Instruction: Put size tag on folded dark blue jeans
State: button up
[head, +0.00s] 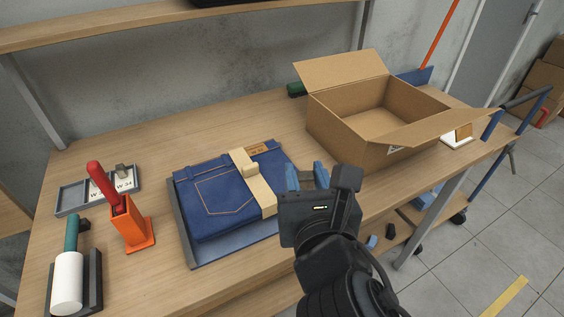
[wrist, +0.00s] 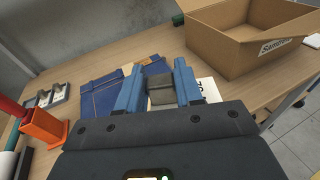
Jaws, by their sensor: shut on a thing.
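The folded dark blue jeans (head: 222,194) lie in a shallow grey-blue tray (head: 232,249) on the bench, with a tan band (head: 264,193) around their right part. They also show in the wrist view (wrist: 100,96), partly behind my left finger. My gripper (head: 307,176) is to the right of the jeans in the head view. In the wrist view its blue fingers (wrist: 160,80) are shut on the grey grip block of a white size tag (wrist: 211,90), whose lettering is only partly visible. The held tag is hidden in the head view.
A holder (head: 68,202) with another tag marked W 34 (head: 127,182) is at left. An orange stand (head: 133,226) with a red-handled tool and a white roller (head: 67,283) are in front of it. An open cardboard box (head: 358,133) stands right of the jeans.

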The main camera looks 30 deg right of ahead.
send_over(281, 186)
notch_tip(281, 186, down, 7)
jog(key=shift+r, duration=0.1)
jog(key=shift+f+b, duration=0.4)
jog(key=shift+f, duration=1.65)
jog(key=shift+f, duration=0.15)
jog(key=o, duration=1)
jog(key=b+v, duration=0.1)
jog(key=v, duration=1.1)
jog(key=shift+a, duration=0.1)
